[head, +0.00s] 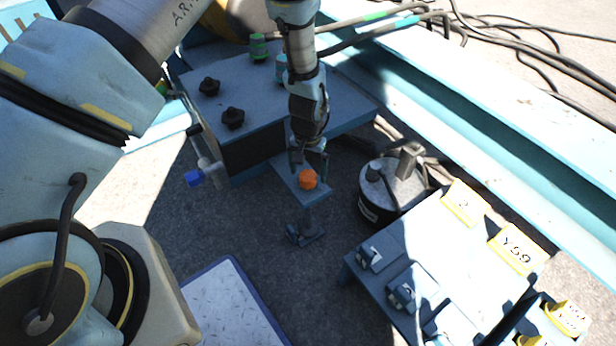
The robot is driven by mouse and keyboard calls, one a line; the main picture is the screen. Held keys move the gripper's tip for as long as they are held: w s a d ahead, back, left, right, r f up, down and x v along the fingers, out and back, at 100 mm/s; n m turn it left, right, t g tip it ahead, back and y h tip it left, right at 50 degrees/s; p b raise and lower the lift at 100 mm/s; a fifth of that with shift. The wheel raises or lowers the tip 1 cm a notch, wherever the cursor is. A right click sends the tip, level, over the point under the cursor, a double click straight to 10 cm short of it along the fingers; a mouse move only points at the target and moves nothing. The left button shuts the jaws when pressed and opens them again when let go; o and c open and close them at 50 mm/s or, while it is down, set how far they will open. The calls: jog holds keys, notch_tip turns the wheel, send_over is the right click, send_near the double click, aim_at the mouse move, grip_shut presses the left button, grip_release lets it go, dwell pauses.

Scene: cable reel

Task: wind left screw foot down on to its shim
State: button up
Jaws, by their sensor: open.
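The screw foot has an orange knob (308,180) on top of a blue bracket arm (286,172) that sticks out from the blue box. Its stem drops below the bracket to a dark foot (304,236) near the grey floor. I cannot tell a shim apart from the foot, nor whether there is a gap under it. My gripper (310,163) points down with open jaws, just above or behind the orange knob. I cannot tell whether the fingers touch it.
The blue box (262,110) carries black knobs (232,117). A blue-ended handle (194,178) sticks out at its left. A round grey canister (390,187) stands right of the foot. A blue table (388,296) with yellow labelled blocks (516,248) is at lower right.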

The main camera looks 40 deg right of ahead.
jog(key=shift+f, duration=1.25)
jog(key=shift+c, duration=0.4)
jog(key=c, duration=1.3)
jog(key=shift+m, duration=0.4)
jog(key=m+p, duration=0.1)
jog(key=m, duration=0.3)
jog(key=shift+r+m+p, duration=0.1)
jog(key=shift+m+p, duration=0.2)
jog(key=m+p, duration=0.1)
jog(key=m, duration=0.4)
jog(key=shift+m, duration=0.3)
